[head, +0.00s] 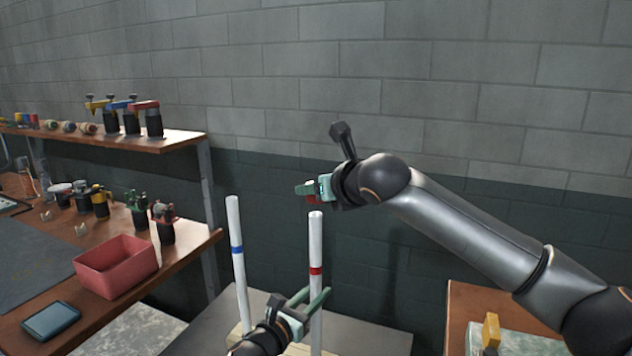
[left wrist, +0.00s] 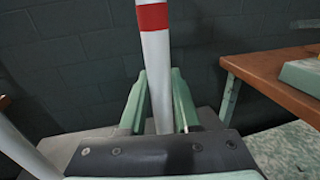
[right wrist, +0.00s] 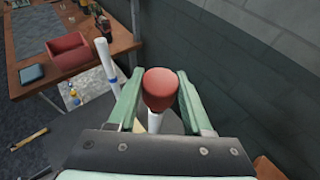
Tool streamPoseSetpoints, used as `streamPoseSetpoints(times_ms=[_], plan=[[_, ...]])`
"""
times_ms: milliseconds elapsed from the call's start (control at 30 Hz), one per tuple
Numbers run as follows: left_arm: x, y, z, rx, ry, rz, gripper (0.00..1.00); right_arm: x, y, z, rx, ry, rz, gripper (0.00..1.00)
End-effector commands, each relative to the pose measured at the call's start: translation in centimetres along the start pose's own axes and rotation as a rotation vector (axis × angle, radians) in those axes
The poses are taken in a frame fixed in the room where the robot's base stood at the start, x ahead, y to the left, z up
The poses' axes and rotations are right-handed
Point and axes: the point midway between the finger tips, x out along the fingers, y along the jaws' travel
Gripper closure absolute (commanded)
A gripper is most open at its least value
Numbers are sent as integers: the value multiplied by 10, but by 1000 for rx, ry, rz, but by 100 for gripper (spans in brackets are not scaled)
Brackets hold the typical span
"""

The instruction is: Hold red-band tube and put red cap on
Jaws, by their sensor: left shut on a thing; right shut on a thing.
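The white red-band tube (head: 316,245) stands upright in the head view, its red band (head: 315,271) below its open top. My left gripper (head: 312,297) is shut on the tube below the band; the left wrist view shows the tube (left wrist: 156,60) between its fingers (left wrist: 158,85). My right gripper (head: 309,189) is shut on the red cap (head: 311,199), just above the tube's top. A narrow gap seems to show between them in the head view. In the right wrist view the cap (right wrist: 160,90) covers most of the tube's top end (right wrist: 154,123).
A white tube with a blue band (head: 236,250) stands to the left, close to my left gripper. A bench at the left carries a red bin (head: 116,265) and a dark tablet (head: 51,320). A shelf (head: 110,140) holds clamps. Another table (head: 462,305) is at the right.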

Motion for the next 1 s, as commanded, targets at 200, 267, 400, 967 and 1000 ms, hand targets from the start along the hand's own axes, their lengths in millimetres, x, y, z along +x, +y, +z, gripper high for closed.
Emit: streamPoseSetpoints(times_ms=[200, 267, 400, 967, 1000], plan=[[0, 0, -1, 0, 1, 0, 100, 4, 0, -11, 1, 2, 0, 100], [0, 0, -1, 0, 1, 0, 100, 6, 0, -14, 0, 1, 0, 100], [0, 0, -1, 0, 2, 0, 100, 8, 0, -21, 0, 2, 1, 100], [0, 0, -1, 0, 2, 0, 100, 18, 0, -43, 0, 1, 0, 100], [0, 0, -1, 0, 2, 0, 100, 18, 0, -43, -1, 0, 0, 100]])
